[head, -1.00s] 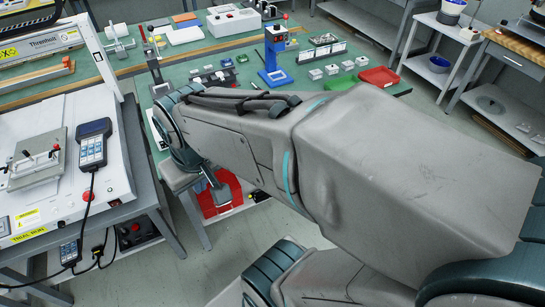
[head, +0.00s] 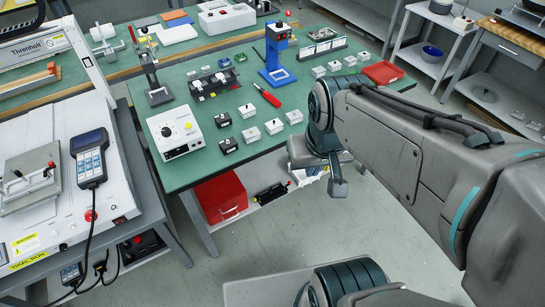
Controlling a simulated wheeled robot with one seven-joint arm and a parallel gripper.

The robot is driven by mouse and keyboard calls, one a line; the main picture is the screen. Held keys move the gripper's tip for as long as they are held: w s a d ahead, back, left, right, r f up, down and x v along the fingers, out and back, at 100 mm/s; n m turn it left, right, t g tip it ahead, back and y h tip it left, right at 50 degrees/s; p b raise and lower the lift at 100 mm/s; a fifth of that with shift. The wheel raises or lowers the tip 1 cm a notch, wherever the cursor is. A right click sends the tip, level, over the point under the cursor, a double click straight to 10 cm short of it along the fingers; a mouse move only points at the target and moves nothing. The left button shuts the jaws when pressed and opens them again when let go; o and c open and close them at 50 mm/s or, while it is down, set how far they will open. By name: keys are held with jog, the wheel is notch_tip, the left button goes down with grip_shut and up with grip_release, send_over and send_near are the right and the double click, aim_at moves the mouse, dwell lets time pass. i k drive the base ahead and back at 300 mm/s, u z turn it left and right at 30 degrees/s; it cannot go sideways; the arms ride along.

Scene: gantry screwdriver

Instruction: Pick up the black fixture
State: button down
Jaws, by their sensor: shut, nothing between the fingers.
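Several black things show in the head view, and I cannot tell for certain which one is the black fixture. A long black holder (head: 213,84) with pale and yellow pieces lies on the green table. Small black blocks (head: 228,146) sit near the table's front edge, among similar white blocks. A dark piece (head: 270,192) lies on the shelf under the table. My gripper (head: 338,188) points down in front of the table's right part, apart from all of these. It is shut and appears empty. My arm hides part of the table's right edge.
A white control box (head: 177,131), a blue stand (head: 276,58) and a red-handled tool (head: 266,95) are on the green table (head: 190,172). A red box (head: 221,198) is on the shelf below. A white gantry bench (head: 60,215) stands left. Floor (head: 270,245) is clear in front.

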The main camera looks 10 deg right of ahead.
aim_at(275, 192)
jog(key=z, duration=5.9)
jog(key=k, duration=0.85)
jog(key=u, duration=0.45)
